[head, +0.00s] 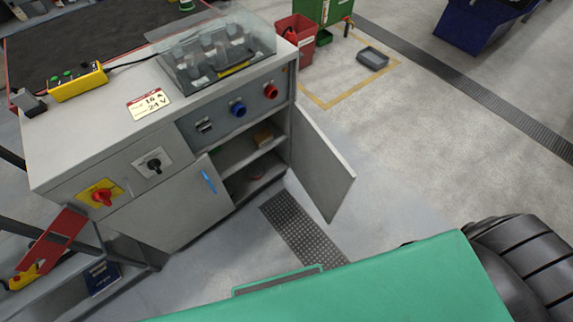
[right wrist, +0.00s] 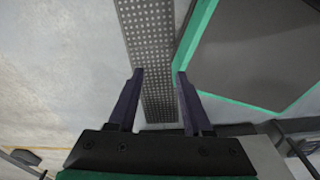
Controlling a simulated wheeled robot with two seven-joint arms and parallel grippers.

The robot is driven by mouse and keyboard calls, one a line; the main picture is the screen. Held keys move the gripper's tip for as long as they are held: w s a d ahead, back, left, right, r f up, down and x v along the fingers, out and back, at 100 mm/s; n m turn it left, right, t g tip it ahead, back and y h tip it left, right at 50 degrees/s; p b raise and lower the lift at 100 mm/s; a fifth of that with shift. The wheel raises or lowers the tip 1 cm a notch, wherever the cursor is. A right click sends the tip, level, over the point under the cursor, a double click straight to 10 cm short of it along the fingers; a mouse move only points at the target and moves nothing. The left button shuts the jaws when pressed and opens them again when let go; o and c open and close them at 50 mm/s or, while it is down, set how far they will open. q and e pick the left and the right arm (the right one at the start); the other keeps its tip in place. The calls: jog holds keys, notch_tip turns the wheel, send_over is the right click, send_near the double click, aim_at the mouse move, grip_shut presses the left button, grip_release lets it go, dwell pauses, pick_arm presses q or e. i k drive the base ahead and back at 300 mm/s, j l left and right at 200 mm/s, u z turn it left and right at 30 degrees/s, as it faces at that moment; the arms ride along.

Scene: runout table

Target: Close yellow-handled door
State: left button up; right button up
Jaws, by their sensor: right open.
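A grey cabinet (head: 130,165) stands at the left in the head view. Its right door (head: 322,170) is swung wide open to the right, leaving shelves in view. No yellow handle shows on this door; its other face is hidden. The left door (head: 165,215) has a blue handle (head: 208,181) and looks shut or nearly so. My right gripper (right wrist: 159,75) is open and empty in the right wrist view, pointing over the floor, with no door between its fingers. Neither gripper shows in the head view.
A perforated dark floor strip (head: 295,228) lies before the open door and under my right gripper. A yellow control box (head: 78,84) lies on the cabinet top.

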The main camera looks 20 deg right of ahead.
aim_at(327, 178)
jog(key=l+u, duration=0.4)
jog(key=l, duration=0.2)
jog(key=l+u, duration=0.45)
jog(key=l, duration=0.15)
jog(key=l+u, duration=0.4)
jog(key=l, duration=0.15)
jog(key=k+l, duration=0.1)
jog(key=l, duration=0.25)
jog(key=k+l, duration=0.1)
jog(key=l, duration=0.2)
jog(key=k+l, duration=0.1)
jog(key=l, duration=0.25)
jog(key=k+l, duration=0.1)
jog(key=l, duration=0.25)
